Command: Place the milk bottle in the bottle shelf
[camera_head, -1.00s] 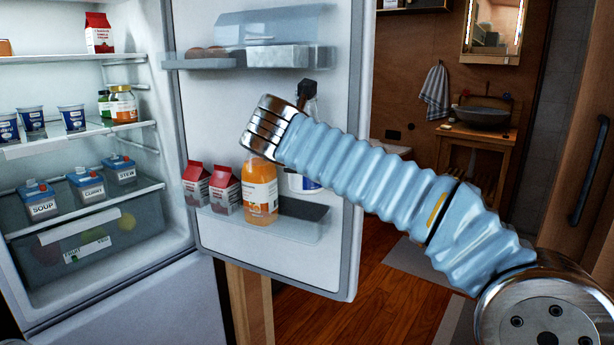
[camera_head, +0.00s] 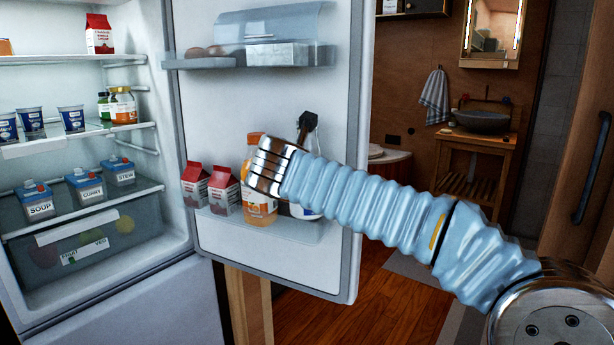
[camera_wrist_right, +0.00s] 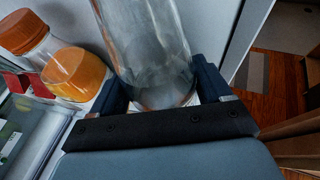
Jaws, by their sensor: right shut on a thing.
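The milk bottle (camera_head: 303,211) shows in the head view as a white, blue-marked lower part, mostly hidden behind my right arm. In the right wrist view it is a clear, pale bottle (camera_wrist_right: 150,45) between the two dark fingers of my right gripper (camera_wrist_right: 163,88), which is shut on it. In the head view only a dark part of this gripper (camera_head: 307,125) shows behind my wrist. The bottle is at the lower door shelf (camera_head: 284,232), right of the orange juice bottle (camera_head: 260,208). I cannot tell whether its base touches the shelf. My left gripper is out of view.
Two red-and-white cartons (camera_head: 209,188) stand at the shelf's left. The upper door shelf (camera_head: 240,62) holds eggs. The open fridge door's edge (camera_head: 357,260) is to the right, with open floor beyond.

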